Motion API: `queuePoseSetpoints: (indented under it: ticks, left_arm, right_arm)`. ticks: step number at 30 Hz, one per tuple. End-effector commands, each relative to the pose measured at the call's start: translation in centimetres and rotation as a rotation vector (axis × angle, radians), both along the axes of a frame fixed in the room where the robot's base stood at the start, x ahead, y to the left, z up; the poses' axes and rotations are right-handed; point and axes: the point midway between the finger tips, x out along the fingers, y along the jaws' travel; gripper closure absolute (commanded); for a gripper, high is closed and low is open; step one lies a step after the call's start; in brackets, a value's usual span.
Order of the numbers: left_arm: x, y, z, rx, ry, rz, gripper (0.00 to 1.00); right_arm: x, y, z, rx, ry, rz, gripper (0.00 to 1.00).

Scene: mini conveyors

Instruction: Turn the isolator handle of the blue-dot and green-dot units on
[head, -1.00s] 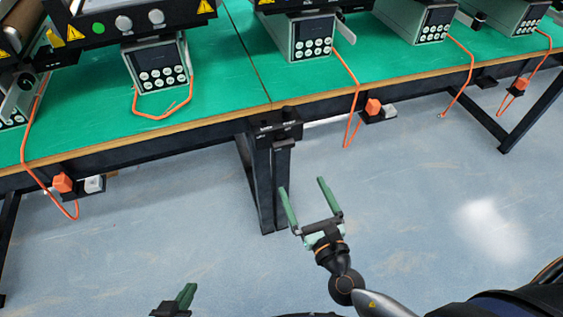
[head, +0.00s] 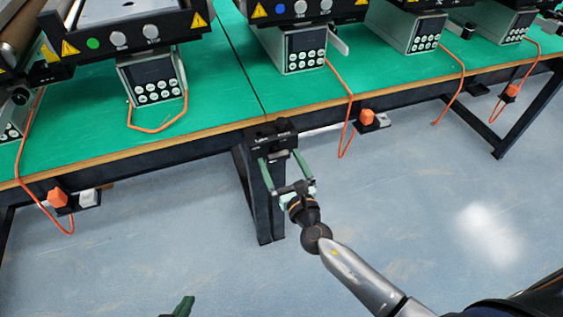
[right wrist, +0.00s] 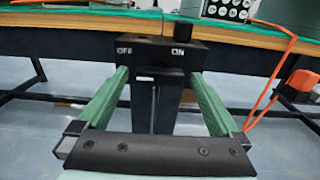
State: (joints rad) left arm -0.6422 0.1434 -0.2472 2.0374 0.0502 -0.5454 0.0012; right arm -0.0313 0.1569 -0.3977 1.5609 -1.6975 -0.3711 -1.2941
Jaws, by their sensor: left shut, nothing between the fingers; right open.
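The green-dot unit (head: 93,43) is at the upper left of the head view; the blue-dot unit (head: 278,9) is at the top, right of it. A black switch box (head: 272,137) hangs at the table's front edge between them. In the right wrist view the box (right wrist: 150,52) reads OFF at left and ON at right, with a dark knob (right wrist: 183,31) just behind ON. My right gripper (head: 281,160) is open, its green fingers either side of the box's lower front; contact cannot be told. My left gripper (head: 184,306) is shut and empty, partly cut off at the bottom edge.
Orange plugs (head: 57,198) (head: 366,117) sit in sockets under the table edge, with orange cables hanging nearby. Grey control boxes (head: 152,80) stand on the green table (head: 220,85). A black table leg (head: 263,215) is below the switch box. The floor in front is clear.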

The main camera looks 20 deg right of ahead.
Motion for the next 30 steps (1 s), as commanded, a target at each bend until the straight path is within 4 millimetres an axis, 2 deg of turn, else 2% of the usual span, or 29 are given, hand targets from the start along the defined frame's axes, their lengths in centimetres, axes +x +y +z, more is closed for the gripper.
queuePoseSetpoints:
  ticks: [5,25,26,30]
  left_arm:
    - [0.01,0.02,-0.01,0.000,0.000,0.000,1.00]
    - [0.02,0.06,-0.01,0.001,0.000,0.001,1.00]
    - [0.02,0.06,-0.01,0.001,0.000,0.001,1.00]
    - [0.02,0.06,-0.06,0.001,0.000,0.001,1.00]
  right_arm:
    - [-0.02,-0.01,-0.01,0.001,0.000,0.000,0.02]
    - [-0.06,-0.01,-0.03,0.001,0.001,-0.001,0.78]
    - [-0.06,-0.01,-0.03,0.001,0.001,-0.001,0.81]
    - [-0.07,-0.01,-0.06,0.006,0.001,0.000,0.81]
